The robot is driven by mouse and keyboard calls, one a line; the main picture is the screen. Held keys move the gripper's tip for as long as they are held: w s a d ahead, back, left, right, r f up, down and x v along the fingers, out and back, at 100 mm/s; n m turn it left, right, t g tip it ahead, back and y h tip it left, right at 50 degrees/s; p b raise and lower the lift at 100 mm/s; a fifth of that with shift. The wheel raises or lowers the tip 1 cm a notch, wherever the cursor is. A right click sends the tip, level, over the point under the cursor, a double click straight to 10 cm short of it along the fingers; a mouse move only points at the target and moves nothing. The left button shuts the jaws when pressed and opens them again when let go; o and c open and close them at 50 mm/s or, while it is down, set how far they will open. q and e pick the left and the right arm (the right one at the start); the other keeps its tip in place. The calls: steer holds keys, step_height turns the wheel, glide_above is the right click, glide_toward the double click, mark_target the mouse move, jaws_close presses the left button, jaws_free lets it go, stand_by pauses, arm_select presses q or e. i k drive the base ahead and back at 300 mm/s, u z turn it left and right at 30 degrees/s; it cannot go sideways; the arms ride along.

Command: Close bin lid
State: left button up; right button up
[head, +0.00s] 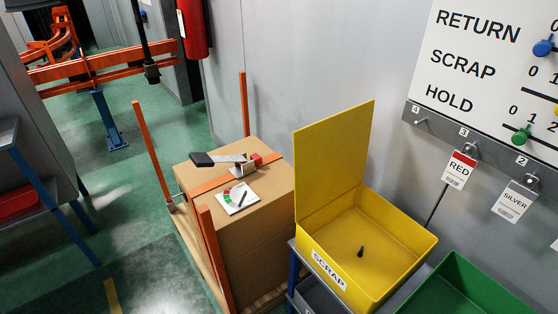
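A yellow bin (316,262) labelled SCRAP stands at the lower middle right of the head view. Its yellow lid (333,155) stands open and upright along the bin's left side. A small dark object (361,252) rests on the bin's floor. Neither of my grippers shows in the head view.
A cardboard box (262,227) with a tape tool (238,162) and a card on top stands left of the bin, between orange posts (151,152). A green bin (458,283) is at the right. Tags (459,169) hang from a wall rail.

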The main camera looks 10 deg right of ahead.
mark_target(330, 153)
steer(key=u, duration=1.95)
steer(key=i, duration=3.2)
steer(key=z, duration=4.55)
steer(key=i, duration=1)
steer(key=u, duration=0.05)
